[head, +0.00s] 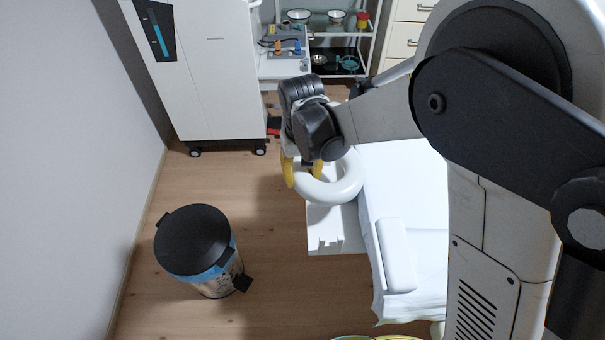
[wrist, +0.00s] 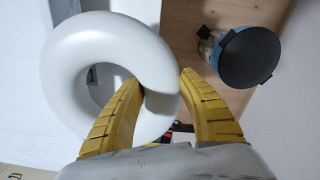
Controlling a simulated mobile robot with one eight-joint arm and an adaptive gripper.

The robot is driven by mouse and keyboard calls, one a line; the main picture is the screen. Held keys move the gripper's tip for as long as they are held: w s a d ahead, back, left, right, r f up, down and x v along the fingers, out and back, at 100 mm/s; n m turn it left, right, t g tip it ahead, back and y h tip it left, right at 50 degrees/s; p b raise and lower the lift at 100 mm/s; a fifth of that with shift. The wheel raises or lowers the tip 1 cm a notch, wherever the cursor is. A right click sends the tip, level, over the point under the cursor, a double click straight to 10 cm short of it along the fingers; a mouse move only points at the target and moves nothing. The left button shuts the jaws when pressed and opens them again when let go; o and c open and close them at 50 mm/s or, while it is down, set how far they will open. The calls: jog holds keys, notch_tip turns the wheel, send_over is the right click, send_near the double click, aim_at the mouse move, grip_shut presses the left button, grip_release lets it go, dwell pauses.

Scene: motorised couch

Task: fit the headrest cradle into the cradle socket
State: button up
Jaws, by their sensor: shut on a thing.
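The headrest cradle is a smooth white ring (head: 345,185) with a gap, seen at the end of the couch in the head view. My gripper (head: 303,172) has its yellow fingers shut on one end of the ring. In the wrist view the cradle (wrist: 62,75) fills the left and middle, with the fingers (wrist: 160,80) on either side of its end. The ring appears above or just over a white end plate (head: 328,222) of the couch. A small notched part (head: 330,243) on that plate may be the cradle socket; I cannot tell whether the cradle touches it.
The couch (head: 405,190) with a white sheet and a white pad (head: 396,255) lies right of the cradle. A black-lidded bin (head: 193,240) stands on the floor at left. A white cabinet (head: 205,75) and a trolley (head: 335,35) stand behind. Floor between bin and couch is clear.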

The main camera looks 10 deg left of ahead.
jog(key=shift+f, duration=0.3)
jog(key=o, duration=1.4)
notch_tip(320, 180, up, 12)
